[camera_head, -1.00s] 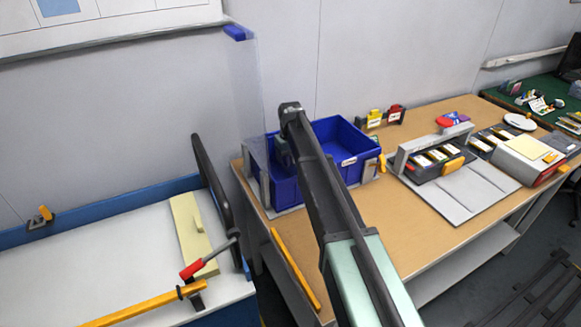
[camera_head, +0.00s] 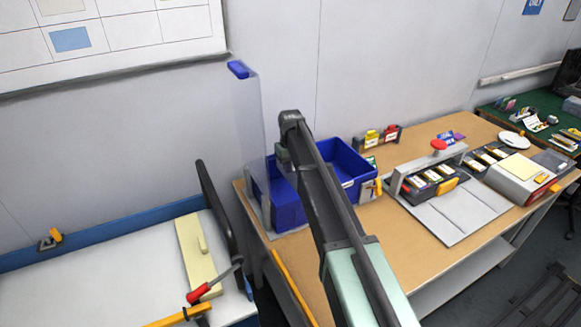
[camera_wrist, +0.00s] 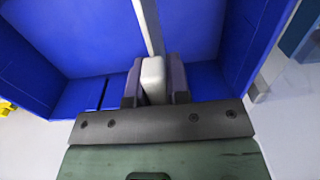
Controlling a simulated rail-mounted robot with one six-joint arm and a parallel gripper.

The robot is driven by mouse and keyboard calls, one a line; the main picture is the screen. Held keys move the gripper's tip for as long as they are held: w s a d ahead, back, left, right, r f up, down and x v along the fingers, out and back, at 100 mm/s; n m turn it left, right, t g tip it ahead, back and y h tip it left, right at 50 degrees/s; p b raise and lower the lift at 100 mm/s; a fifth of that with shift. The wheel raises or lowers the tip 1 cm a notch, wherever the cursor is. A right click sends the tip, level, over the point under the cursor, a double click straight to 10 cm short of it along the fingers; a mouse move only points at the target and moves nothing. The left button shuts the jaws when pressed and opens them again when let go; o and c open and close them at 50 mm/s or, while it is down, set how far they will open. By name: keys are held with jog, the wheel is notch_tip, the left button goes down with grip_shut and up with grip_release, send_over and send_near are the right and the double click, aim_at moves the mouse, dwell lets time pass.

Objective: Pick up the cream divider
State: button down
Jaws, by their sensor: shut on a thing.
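My gripper (camera_wrist: 153,92) is shut on the pale block-shaped grip of the cream divider (camera_wrist: 153,70) in the wrist view. From that grip a thin pale strip of the divider runs away toward the top of the picture. The divider is over or inside the blue bin (camera_wrist: 75,50); whether it touches the floor or walls I cannot tell. In the head view the blue bin (camera_head: 350,163) stands on the tan table, and my arm hides the gripper and the divider.
A clear upright panel (camera_head: 252,120) with a blue top stands at the bin's left. A cream board (camera_head: 198,260) lies on the left bench beside a red-handled lever (camera_head: 197,293). Right of the bin are a grey rack (camera_head: 430,165) and a small holder (camera_head: 380,137).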

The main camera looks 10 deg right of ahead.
notch_tip(320, 180, up, 13)
jog(key=p, duration=1.1)
jog(key=shift+r, duration=0.15)
